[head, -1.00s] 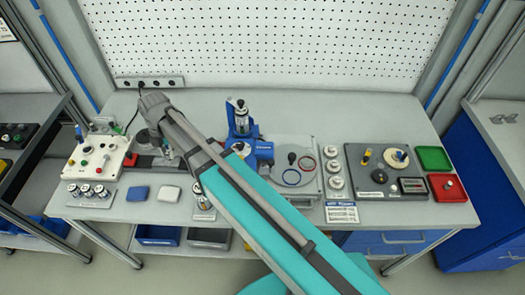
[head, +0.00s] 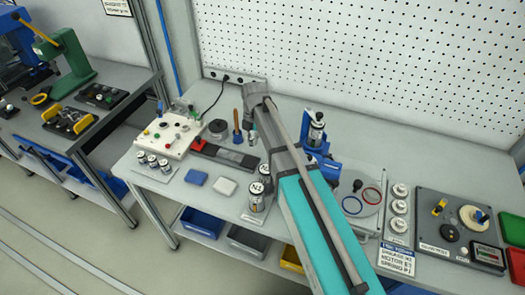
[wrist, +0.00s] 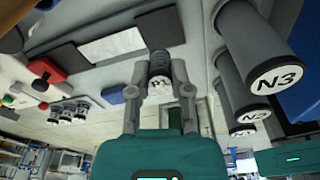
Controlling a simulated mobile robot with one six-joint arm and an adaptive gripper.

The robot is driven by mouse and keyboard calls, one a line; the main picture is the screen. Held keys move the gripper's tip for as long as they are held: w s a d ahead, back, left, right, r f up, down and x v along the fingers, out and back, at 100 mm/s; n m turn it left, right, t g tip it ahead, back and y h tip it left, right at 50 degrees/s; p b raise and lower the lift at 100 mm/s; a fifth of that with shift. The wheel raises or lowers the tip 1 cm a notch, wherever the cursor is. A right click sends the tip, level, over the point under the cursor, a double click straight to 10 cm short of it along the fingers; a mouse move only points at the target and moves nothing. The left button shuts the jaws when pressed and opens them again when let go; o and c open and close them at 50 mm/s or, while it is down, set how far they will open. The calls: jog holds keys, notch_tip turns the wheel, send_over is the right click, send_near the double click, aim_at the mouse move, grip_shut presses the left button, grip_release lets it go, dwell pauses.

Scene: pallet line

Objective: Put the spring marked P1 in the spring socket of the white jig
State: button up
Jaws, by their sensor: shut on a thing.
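My gripper (wrist: 160,92) is shut on the spring marked P1 (wrist: 160,82), whose white end label faces the wrist camera. In the head view my gripper (head: 251,138) is above the bench, near the right end of a dark tray; the spring is too small to make out there. A white board with coloured knobs (head: 168,146), which may be the white jig, lies to the left of my gripper. It shows partly at the left edge of the wrist view. I cannot make out a spring socket on it.
Labelled cans stand right of the gripper in the wrist view, one marked N3 (wrist: 268,78). The dark tray (head: 210,151), a blue block (head: 196,178) and a white block (head: 224,187) lie on the bench. A blue fixture (head: 317,150) stands right of my arm.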

jog(key=b, duration=0.5)
send_over(260, 154)
jog(key=shift+s+a+f, duration=0.1)
jog(key=shift+f, duration=2.5)
jog(key=shift+w+d+f+b, duration=0.2)
jog(key=shift+w+f+b, duration=0.15)
jog(key=shift+f, duration=0.2)
jog(key=shift+f+b, duration=1.45)
jog(key=shift+f, duration=0.1)
jog(key=o, duration=0.8)
jog(key=shift+o, duration=0.2)
notch_tip(260, 154, up, 12)
jog(key=w+p, duration=0.1)
jog(key=p, duration=1.1)
jog(key=shift+d, duration=0.45)
